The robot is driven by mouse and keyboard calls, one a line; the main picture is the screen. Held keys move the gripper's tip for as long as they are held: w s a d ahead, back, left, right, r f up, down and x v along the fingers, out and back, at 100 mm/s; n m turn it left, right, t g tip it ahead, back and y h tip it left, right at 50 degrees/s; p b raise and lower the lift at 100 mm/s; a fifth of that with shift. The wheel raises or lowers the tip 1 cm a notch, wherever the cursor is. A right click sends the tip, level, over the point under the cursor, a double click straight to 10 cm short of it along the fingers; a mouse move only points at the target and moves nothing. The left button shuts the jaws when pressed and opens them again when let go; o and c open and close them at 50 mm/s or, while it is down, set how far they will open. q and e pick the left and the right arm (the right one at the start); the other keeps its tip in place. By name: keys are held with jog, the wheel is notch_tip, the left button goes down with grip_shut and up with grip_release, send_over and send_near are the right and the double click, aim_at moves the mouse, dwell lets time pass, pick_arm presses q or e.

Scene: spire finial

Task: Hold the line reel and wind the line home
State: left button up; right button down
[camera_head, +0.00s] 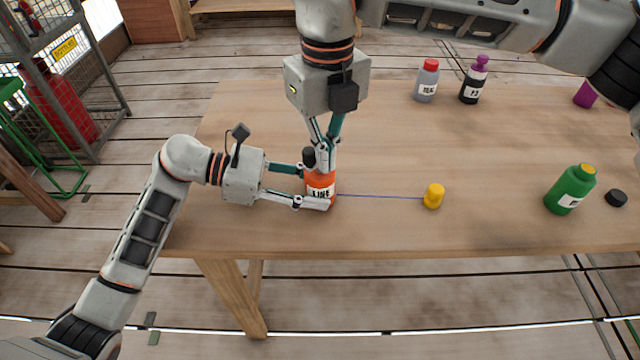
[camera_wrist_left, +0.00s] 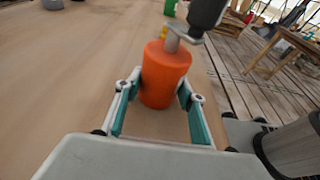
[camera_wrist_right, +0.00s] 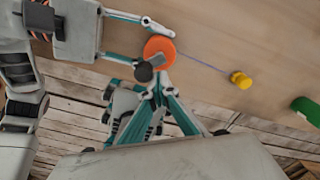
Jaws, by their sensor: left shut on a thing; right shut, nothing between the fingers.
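The orange line reel (camera_head: 320,187), labelled LINE, stands upright on the table, with a dark crank knob (camera_head: 309,157) on top. My left gripper (camera_head: 316,188) is shut on the reel's sides from the left; the reel also shows between its fingers in the left wrist view (camera_wrist_left: 165,75). My right gripper (camera_head: 321,170) points down over the reel top, fingers together with nothing between them, close beside the knob. In the right wrist view the knob (camera_wrist_right: 144,71) lies at its fingertips; whether they touch is unclear. A thin blue line (camera_head: 380,196) runs from the reel to a yellow piece (camera_head: 433,196) on the table.
A green bottle (camera_head: 570,190) and a black cap (camera_head: 616,198) stand at the right. A grey bottle with red cap (camera_head: 427,81) and a black bottle with purple top (camera_head: 474,80) stand at the back. The table (camera_head: 480,140) is clear between them.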

aim_at(304, 149)
jog(key=shift+a, duration=0.7)
dwell(0.6)
jog(key=shift+w+a, duration=0.3)
jog(key=shift+a, duration=0.3)
dwell(0.8)
jog(key=shift+w+a, duration=0.35)
jog(key=shift+w, duration=0.05)
dwell(0.6)
jog(key=shift+s+a, duration=0.1)
jog(key=shift+r, duration=0.1)
jog(key=shift+r, duration=3.35)
